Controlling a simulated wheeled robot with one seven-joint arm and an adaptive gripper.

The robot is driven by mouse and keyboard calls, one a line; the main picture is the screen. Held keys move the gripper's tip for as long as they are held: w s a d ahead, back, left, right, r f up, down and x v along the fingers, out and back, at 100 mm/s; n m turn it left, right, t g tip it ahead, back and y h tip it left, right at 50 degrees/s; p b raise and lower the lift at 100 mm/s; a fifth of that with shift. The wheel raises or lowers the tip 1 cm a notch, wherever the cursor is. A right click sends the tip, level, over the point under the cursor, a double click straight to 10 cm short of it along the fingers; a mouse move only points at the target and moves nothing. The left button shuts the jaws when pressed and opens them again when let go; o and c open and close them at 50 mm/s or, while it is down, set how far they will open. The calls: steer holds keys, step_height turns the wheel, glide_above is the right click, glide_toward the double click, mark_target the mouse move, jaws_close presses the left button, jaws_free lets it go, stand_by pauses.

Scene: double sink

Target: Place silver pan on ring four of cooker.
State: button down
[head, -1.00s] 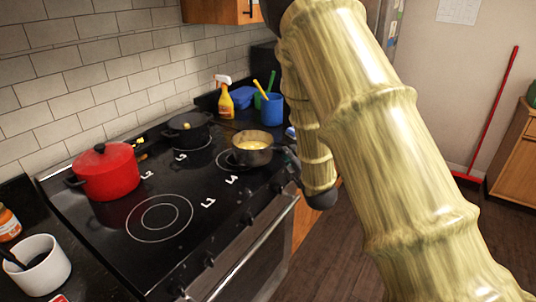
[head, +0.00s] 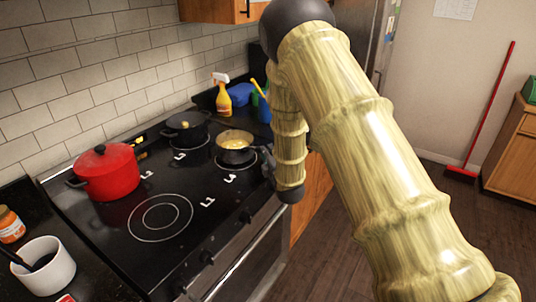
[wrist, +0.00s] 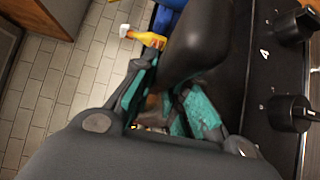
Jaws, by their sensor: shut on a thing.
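The silver pan (head: 235,146), with yellow contents, is upright at the back right of the black cooker (head: 125,245). I cannot tell whether the pan's base touches the cooktop. My gripper (head: 268,164) is to the right of the pan, shut on its dark handle. In the wrist view, my gripper's teal-padded fingers (wrist: 165,100) are either side of a dark shape (wrist: 195,45), apparently the handle, which hides most of the pan.
A black pot (head: 186,128) stands behind the pan to the left, and a red lidded pot (head: 107,174) is farther left. The front ring (head: 160,217) is bare. A spray bottle (head: 223,98) and blue containers (head: 240,94) stand behind the cooker's right end.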

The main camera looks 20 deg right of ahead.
steer(key=shift+f, duration=0.45)
steer(key=c, duration=1.4)
jaws_free()
steer(key=shift+f, duration=0.1)
steer(key=shift+c, duration=0.2)
